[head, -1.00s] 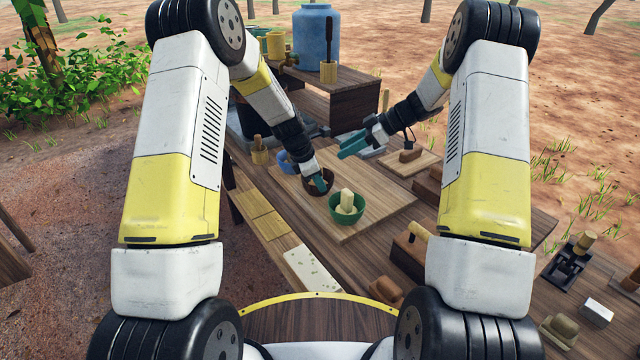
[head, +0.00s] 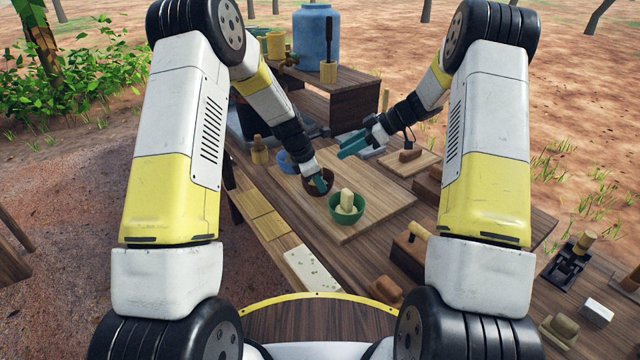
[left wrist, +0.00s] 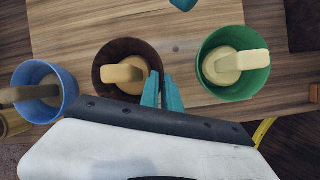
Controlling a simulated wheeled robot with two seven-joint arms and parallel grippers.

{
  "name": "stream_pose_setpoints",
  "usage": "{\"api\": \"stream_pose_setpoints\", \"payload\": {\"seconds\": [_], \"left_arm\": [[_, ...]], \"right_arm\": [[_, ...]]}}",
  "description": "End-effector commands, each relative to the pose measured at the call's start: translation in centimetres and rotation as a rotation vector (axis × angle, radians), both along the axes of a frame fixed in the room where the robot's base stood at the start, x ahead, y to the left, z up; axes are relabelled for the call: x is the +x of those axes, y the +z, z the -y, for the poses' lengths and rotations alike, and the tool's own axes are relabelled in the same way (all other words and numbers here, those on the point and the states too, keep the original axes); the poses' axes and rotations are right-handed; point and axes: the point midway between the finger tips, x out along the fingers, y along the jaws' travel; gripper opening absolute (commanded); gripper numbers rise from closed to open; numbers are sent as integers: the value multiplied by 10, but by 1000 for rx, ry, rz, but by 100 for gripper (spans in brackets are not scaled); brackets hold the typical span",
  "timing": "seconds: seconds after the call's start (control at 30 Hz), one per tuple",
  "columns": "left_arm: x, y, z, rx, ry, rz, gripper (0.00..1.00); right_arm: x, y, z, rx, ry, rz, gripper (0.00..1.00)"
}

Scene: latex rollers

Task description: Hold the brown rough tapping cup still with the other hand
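The brown rough cup (head: 309,188) stands on the wooden board (head: 375,200), partly hidden by my left gripper (head: 319,181) in the head view. In the left wrist view the brown cup (left wrist: 104,58) holds a tan, handled piece. There the teal fingers of my left gripper (left wrist: 161,80) straddle the cup's right wall, one inside the rim and one outside, with only a narrow gap between them. They look shut on the wall. My right gripper (head: 353,144) is above the far part of the board, fingers apart and empty.
A green cup (head: 348,208) with a pale handled piece stands close by on the right. A blue cup (head: 287,163) is on the other side. Brown blocks (head: 410,250) line the right of the table. A blue barrel (head: 316,38) stands on the back shelf.

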Motion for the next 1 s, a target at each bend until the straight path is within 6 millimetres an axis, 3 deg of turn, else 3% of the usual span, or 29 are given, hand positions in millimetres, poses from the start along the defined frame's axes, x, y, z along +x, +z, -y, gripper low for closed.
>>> {"api": "stream_pose_setpoints", "payload": {"seconds": [0.03,0.1,0.47,1.0], "left_arm": [[0,-1,0,1,0,-1,18],[0,-1,0,1,0,-1,30],[-1,4,-2,0,0,1,30],[-21,95,-35,1,0,2,30]], "right_arm": [[0,0,0,0,0,0,36],[0,0,0,0,0,0,36],[0,0,0,0,0,0,36],[0,0,0,0,0,0,36]]}}
